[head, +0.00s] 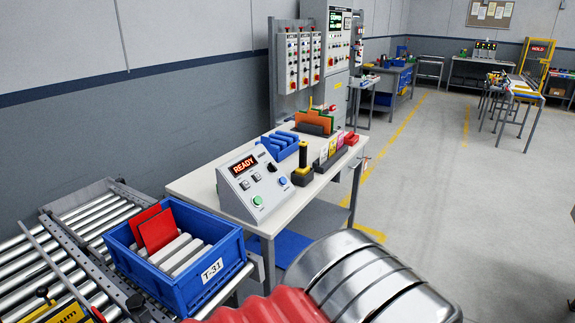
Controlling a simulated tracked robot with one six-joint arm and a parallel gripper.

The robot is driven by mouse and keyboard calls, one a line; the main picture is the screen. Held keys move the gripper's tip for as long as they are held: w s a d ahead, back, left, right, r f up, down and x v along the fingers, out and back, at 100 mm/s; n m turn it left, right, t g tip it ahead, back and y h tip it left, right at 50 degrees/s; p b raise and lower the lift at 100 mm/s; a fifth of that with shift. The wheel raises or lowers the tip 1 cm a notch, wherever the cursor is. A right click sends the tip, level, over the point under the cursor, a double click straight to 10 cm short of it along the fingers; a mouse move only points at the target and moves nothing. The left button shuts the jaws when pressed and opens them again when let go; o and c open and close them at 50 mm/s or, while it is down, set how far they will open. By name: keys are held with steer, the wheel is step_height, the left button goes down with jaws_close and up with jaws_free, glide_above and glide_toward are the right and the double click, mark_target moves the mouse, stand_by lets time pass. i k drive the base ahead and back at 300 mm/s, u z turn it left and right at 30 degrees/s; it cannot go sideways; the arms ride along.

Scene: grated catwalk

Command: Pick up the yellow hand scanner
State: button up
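A small upright yellow and black device (303,156), which looks like the yellow hand scanner, stands in a dark base on the white workbench (210,185). It is just right of the grey control box with the READY display (252,186). It is small in the picture, so its trigger and lens side cannot be made out. My gripper is not in view, and nothing is seen touching the device.
A blue bin (281,146) stands behind the device, and several coloured card holders (328,158) stand to its right. A blue crate marked T-31 (230,263) sits on the roller conveyor (85,213) at the left. Open floor (440,190) lies to the right.

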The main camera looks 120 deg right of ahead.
mark_target(303, 170)
steer(key=u, duration=0.4)
steer(key=k, duration=0.55)
steer(key=u, duration=0.8)
steer(key=k, duration=1.5)
steer(key=z, duration=0.7)
steer(key=k, duration=1.05)
steer(key=z, duration=0.65)
